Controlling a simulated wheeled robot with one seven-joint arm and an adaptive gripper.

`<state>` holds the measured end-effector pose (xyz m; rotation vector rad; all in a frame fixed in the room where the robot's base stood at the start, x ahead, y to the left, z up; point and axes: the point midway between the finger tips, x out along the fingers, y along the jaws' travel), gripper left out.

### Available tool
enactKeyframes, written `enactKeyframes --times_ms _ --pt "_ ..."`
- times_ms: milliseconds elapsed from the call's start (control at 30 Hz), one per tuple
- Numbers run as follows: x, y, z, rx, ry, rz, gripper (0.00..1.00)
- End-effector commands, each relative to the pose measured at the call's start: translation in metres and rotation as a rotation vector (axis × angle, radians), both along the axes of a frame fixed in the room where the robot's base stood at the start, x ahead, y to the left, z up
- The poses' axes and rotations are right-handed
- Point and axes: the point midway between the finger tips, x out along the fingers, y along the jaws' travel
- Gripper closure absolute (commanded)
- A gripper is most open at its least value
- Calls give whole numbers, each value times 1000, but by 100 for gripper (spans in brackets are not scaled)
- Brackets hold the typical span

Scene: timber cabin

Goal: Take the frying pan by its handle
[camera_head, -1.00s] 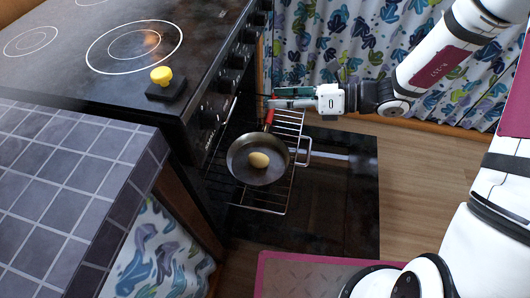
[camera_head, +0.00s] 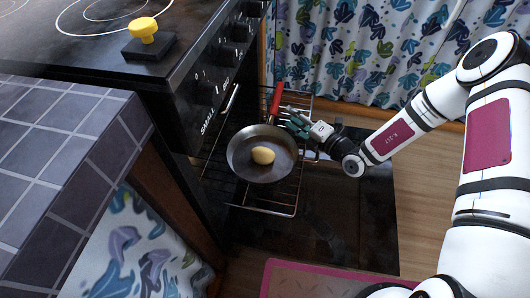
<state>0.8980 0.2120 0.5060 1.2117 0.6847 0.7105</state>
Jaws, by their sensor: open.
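The frying pan (camera_head: 250,168) is a dark round pan resting on the pulled-out oven rack. Its red handle (camera_head: 275,100) points up and away, toward the curtain. A yellowish potato-like item (camera_head: 263,155) lies in the pan. My gripper (camera_head: 290,118) is open, just right of the handle and near the pan's upper right rim. Its fingers point left toward the handle. I cannot tell whether a finger touches the handle or the rim.
The wire rack (camera_head: 262,207) sticks out of the oven above the lowered black door (camera_head: 330,225). A yellow-knobbed dark block (camera_head: 146,38) sits on the stove top. A tiled counter (camera_head: 60,150) stands at left. A patterned curtain (camera_head: 370,50) hangs behind.

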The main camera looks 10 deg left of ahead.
Motion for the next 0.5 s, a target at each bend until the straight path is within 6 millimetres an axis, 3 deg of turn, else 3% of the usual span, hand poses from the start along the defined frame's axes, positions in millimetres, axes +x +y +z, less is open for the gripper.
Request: enactKeyframes --times_ms 200,500 --pt "19 26 -4 -1 -2 2 56" --pt "30 37 -4 -1 -3 2 56"
